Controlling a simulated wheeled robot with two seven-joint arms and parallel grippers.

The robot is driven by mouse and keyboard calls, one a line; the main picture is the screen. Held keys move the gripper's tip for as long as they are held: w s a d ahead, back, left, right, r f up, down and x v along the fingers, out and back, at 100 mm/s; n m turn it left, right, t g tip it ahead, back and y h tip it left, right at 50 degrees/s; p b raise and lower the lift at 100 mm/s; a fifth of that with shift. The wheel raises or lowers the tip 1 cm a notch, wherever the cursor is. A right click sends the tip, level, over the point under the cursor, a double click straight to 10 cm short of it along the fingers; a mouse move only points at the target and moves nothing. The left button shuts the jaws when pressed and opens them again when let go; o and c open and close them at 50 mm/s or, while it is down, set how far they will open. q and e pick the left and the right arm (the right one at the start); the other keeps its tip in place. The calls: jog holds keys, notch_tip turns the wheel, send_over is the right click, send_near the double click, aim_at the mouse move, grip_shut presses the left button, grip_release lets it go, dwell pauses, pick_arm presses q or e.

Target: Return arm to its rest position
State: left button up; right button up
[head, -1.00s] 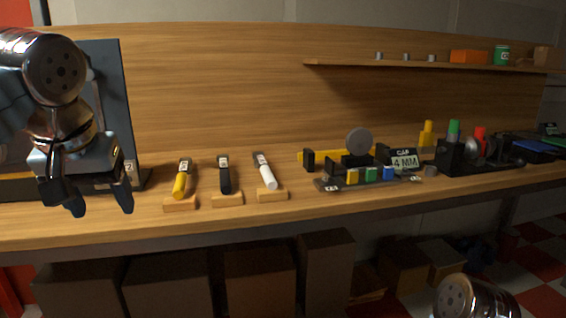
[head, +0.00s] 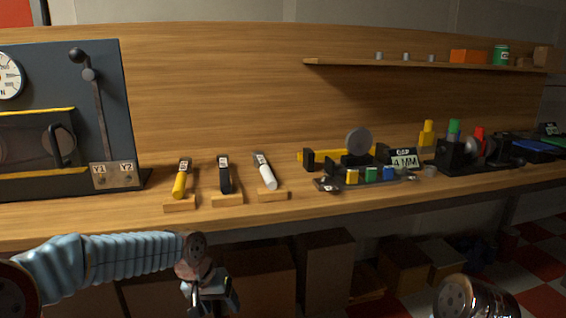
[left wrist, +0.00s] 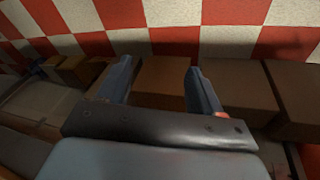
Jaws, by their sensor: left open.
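My left arm (head: 110,258) comes in from the left in the head view, below the workbench's front edge. Its gripper (head: 212,302) hangs low in front of the boxes under the bench, cut by the bottom of the picture. In the left wrist view the left gripper (left wrist: 158,85) has its two blue fingers well apart with nothing between them. A rounded metal part of my right arm (head: 475,298) shows at the bottom right of the head view. The right gripper itself is out of view.
The wooden bench (head: 100,221) holds a dark panel (head: 112,120) with a lever and dial, three handled tools on wooden blocks, and a fixture with a grey disc (head: 358,141). Brown boxes (head: 326,262) stand underneath. A shelf (head: 340,63) runs along the back wall.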

pick_arm(q)
jog(key=s+d+f+g+h, duration=0.15)
jog(key=s+f, duration=0.35)
jog(key=f, duration=0.6)
jog(key=s+d+f, duration=0.3)
jog(key=s+f, duration=0.1)
jog(key=f, duration=0.6)
jog(key=s+f+n, duration=0.2)
jog(key=s+f, duration=0.8)
jog(key=s, duration=0.3)
jog(key=shift+s+a, duration=0.2)
jog(key=shift+s, duration=0.2)
